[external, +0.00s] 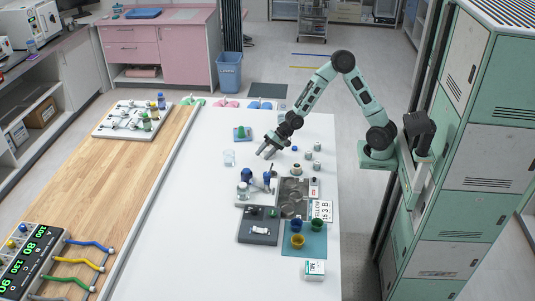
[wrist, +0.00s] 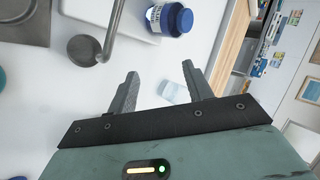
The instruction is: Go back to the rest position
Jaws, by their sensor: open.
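My gripper (external: 266,153) is above the white table (external: 205,190), near its far half, with the arm reaching in from the right. In the wrist view its two fingers (wrist: 158,86) are spread apart with nothing held between them. A small clear container (wrist: 173,92) shows beyond and between the fingers, and it stands on the table left of the gripper in the external view (external: 229,158). A blue-capped jar (wrist: 170,19) is near the top of the wrist view, beside a metal rod with a round end (wrist: 84,48).
Several small jars stand right of the gripper. The table's left part is clear.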

